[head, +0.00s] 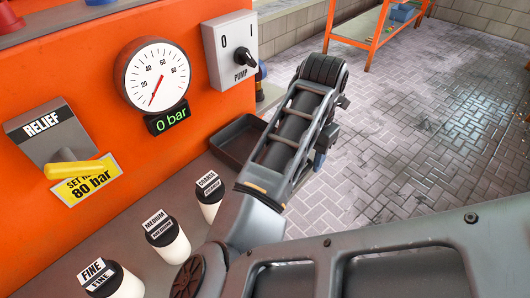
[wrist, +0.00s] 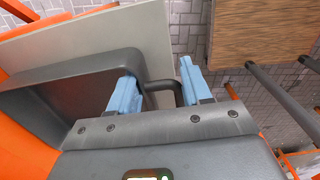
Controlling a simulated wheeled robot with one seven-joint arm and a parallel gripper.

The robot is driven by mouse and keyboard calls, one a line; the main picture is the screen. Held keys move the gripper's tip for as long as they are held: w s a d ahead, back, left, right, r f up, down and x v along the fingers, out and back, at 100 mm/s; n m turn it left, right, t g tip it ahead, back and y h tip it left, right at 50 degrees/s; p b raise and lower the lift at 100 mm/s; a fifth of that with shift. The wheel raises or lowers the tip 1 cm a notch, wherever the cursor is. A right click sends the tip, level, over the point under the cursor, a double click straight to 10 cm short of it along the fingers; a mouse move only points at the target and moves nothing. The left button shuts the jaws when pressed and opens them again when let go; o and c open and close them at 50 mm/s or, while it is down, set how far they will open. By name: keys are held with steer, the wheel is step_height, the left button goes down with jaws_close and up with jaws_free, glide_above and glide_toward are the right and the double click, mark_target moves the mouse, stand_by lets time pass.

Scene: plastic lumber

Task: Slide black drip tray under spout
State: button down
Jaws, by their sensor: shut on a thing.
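The black drip tray (head: 232,142) sits on the grey ledge below the pump switch, against the orange panel, in the head view. In the wrist view the tray (wrist: 50,85) fills the left side, with its bar handle (wrist: 163,87) pointing right. In the head view my arm hides most of the gripper and the tray's right end. I cannot clearly make out the spout in either view.
The orange panel carries a gauge (head: 155,75) reading 0 bar, a PUMP switch (head: 233,52) and a yellow RELIEF lever (head: 75,172). Several labelled jars, including MEDIUM (head: 167,237), stand on the front ledge. An orange-framed bench (head: 372,30) stands behind; the brick floor between is clear.

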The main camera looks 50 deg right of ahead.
steer(key=shift+r, duration=0.15)
steer(key=shift+r+p, duration=1.05)
steer(key=shift+r, duration=0.85)
steer(key=shift+s, duration=0.15)
